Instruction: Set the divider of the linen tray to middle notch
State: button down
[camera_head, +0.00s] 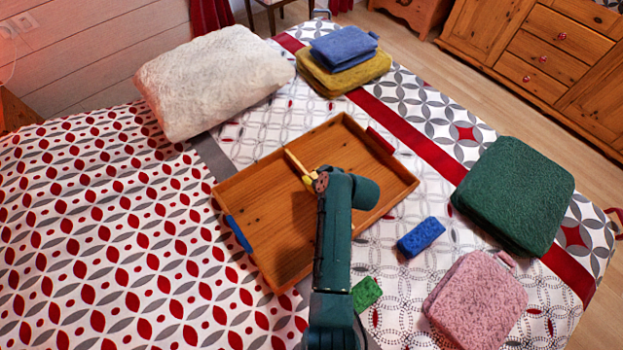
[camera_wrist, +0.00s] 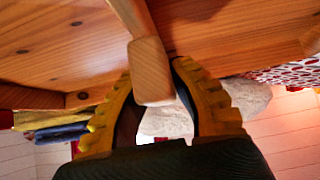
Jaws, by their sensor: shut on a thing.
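The linen tray (camera_head: 268,232) is an open wooden tray lying on the bed, with a blue handle at its left end and a red one at its right. The divider (camera_head: 295,161) is a pale wooden bar. It shows inside the tray near the far-left wall, with its near part hidden by my gripper (camera_head: 312,181). In the wrist view my yellow ridged fingers (camera_wrist: 157,88) are shut on the end of the divider (camera_wrist: 151,72). The notches cannot be made out, and my arm hides part of the tray floor and near wall.
A white pillow (camera_head: 212,82) lies beyond the tray. Folded blue (camera_head: 343,46) and yellow (camera_head: 345,75) linens are stacked at the back. A blue sponge-like block (camera_head: 420,237), a green one (camera_head: 366,293), green linen (camera_head: 514,195) and pink linen (camera_head: 476,298) lie to the right.

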jog(key=c, duration=0.9)
grip_release()
jog(key=shift+s+a+f, duration=0.1)
jog(key=shift+a, duration=0.1)
jog(key=shift+d, duration=0.1)
jog(key=shift+s+d+r, duration=0.15)
jog(key=shift+r, duration=0.2)
jog(key=v, duration=1.1)
jog(key=shift+r, duration=0.1)
